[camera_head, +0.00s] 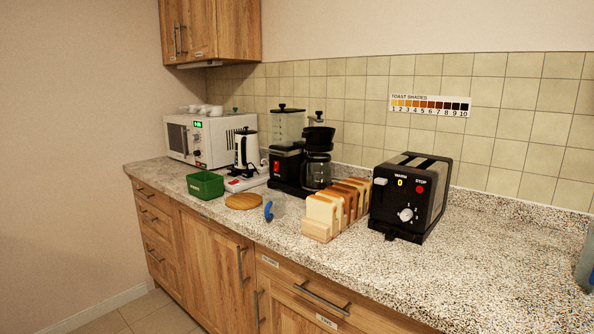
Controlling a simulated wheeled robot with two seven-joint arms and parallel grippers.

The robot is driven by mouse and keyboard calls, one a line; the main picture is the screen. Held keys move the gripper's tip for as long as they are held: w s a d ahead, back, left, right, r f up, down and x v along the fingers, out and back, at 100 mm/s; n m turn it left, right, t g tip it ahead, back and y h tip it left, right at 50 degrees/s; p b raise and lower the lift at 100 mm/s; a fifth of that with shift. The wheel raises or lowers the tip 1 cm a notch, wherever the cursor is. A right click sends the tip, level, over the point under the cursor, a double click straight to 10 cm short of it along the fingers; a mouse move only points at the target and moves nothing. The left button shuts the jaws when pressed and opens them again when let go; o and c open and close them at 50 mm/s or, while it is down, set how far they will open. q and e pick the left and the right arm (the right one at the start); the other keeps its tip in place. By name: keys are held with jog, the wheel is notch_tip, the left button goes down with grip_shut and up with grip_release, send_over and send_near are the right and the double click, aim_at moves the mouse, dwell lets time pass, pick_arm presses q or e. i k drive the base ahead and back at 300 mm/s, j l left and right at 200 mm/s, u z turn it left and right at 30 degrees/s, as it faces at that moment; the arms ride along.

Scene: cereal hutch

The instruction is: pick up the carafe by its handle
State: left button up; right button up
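The carafe (318,172) is dark glass and stands upright in the black coffee maker (320,138), on the counter against the tiled wall. The black brew head sits over it. I cannot make out its handle clearly against the dark machine. Neither my left nor my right gripper can be made out in the head view.
A sliced-bread rack (318,231) and a black toaster (411,197) stand to the right of the carafe. The right counter is mostly clear.

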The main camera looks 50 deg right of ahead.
aim_at(316, 171)
jog(key=i+z, duration=0.4)
jog(key=i+j+z, duration=0.2)
jog(key=i+z, duration=0.25)
jog(key=i+j+z, duration=0.4)
jog(key=l, duration=0.1)
